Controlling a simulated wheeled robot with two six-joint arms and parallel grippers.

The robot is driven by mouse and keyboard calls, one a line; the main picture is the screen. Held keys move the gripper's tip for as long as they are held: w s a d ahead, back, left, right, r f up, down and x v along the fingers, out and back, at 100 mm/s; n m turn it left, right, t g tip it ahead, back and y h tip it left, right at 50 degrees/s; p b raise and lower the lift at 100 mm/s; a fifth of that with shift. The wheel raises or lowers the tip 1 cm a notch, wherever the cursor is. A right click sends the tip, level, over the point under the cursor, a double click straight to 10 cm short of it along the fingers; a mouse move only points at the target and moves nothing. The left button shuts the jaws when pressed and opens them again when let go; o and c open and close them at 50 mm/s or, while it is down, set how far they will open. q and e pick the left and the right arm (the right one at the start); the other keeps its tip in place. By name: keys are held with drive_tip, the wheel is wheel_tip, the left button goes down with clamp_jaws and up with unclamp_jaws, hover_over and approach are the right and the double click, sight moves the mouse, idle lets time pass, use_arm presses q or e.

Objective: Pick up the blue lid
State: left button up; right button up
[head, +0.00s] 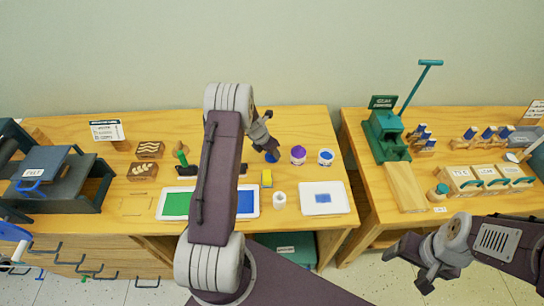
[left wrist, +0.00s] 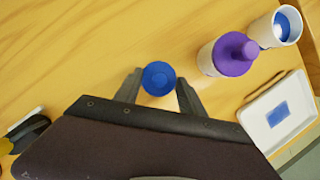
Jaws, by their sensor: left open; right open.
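The blue lid (head: 271,157) lies on the wooden table below my left gripper (head: 268,148), which partly covers it in the head view. In the left wrist view the round blue lid (left wrist: 158,78) shows between the two spread fingertips of my left gripper (left wrist: 158,90). The fingers stand on either side of it; whether they touch it I cannot tell. An open white jar with blue paint (head: 326,156) stands to the right; it also shows in the left wrist view (left wrist: 285,27). My right gripper (head: 406,272) is open and empty, low at the right.
A purple-lidded jar (head: 298,154) stands close to the right of the blue lid. A teal press (head: 384,135) stands on the right table.

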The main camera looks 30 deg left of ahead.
use_arm(q)
drive_tip(key=shift+w+f, duration=0.25)
drive_tip(key=shift+f, duration=0.1)
drive_tip(key=shift+s+r, duration=0.1)
clamp_jaws()
drive_tip(key=shift+r, duration=0.1)
drive_tip(key=r, duration=0.3)
drive_tip(key=r+p, duration=0.1)
drive_tip(key=shift+d+r, duration=0.25)
drive_tip(key=shift+d, duration=0.05)
drive_tip(key=s+d+r+p, duration=0.2)
drive_tip(key=d+r, duration=0.4)
drive_tip(key=d, duration=0.5)
drive_tip(key=shift+s+r, duration=0.15)
drive_tip(key=shift+s, duration=0.05)
